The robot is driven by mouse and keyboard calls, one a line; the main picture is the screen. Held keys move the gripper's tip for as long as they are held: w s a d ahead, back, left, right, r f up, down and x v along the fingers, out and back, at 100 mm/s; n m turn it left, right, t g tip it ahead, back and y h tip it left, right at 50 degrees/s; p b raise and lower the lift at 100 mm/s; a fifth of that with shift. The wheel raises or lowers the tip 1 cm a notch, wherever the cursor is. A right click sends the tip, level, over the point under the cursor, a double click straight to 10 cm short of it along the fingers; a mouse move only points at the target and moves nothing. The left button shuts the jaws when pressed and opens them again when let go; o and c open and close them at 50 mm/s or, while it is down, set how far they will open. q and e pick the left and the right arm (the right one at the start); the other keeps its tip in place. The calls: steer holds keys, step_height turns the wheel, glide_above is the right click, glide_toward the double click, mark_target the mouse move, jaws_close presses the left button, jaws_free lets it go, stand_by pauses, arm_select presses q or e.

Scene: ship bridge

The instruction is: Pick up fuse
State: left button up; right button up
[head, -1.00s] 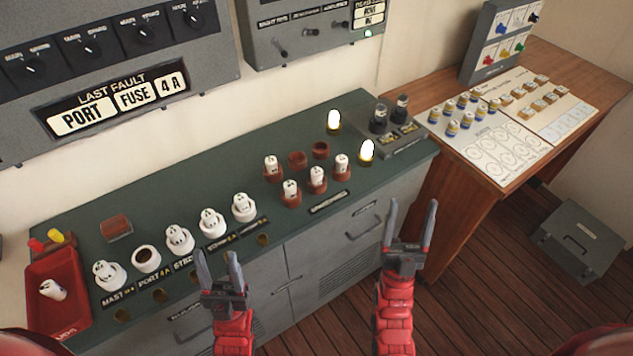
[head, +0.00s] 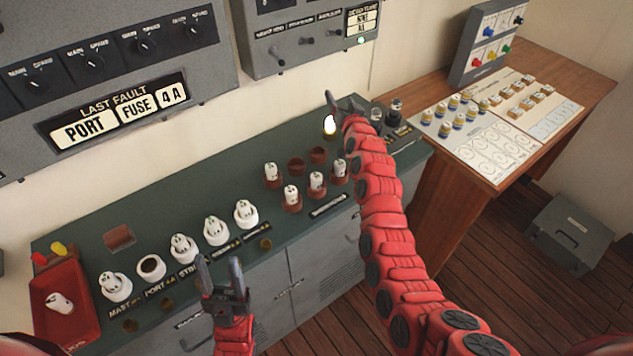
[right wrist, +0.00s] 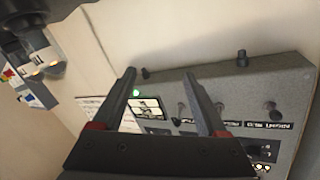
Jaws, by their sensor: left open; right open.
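White fuses stand on the green counter (head: 130,205) in the head view. Several, such as this fuse (head: 316,183), sit in brown holders at the middle. White holders in a row carry fuse caps, and the PORT holder (head: 151,268) looks empty with a dark hole. A loose white fuse (head: 60,303) lies in the red tray (head: 85,290) at the far left. My left gripper (head: 222,270) is open and empty in front of the counter's front edge. My right gripper (head: 345,104) is open and empty, raised over the counter's back right, by the lamp.
A panel above reads LAST FAULT PORT FUSE 4 A (head: 118,113). A lit lamp (head: 329,126) stands at the back right. A wooden desk (head: 430,180) with a white board stands at the right. My right arm hides part of the counter's right end.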

steer(key=a+r+n+g+y, duration=0.3)
steer(key=a+g, duration=0.2)
steer(key=a, duration=0.3)
step_height(320, 180, up, 2)
steer(key=n+g+h, duration=0.5)
steer(key=g+h, duration=0.1)
steer(key=g, duration=0.5)
glide_above(316, 176)
steer(key=s, duration=0.2)
steer(key=shift+t, duration=0.3)
steer(key=f+p, duration=0.1)
steer(key=f, duration=0.2)
steer(key=f+p, duration=0.1)
steer(key=f, duration=0.3)
steer(key=w+f+p, duration=0.1)
steer(key=f, duration=0.3)
steer(key=shift+f, duration=0.1)
steer(key=shift+f+p, duration=0.15)
steer(key=shift+p, duration=0.25)
steer(key=f+p, duration=0.1)
steer(key=f, duration=0.1)
steer(key=w+f+p, duration=0.1)
steer(key=shift+f+p, duration=0.35)
steer(key=shift+f, duration=0.05)
steer(key=shift+w+f, duration=0.1)
steer(key=shift+f, duration=0.45)
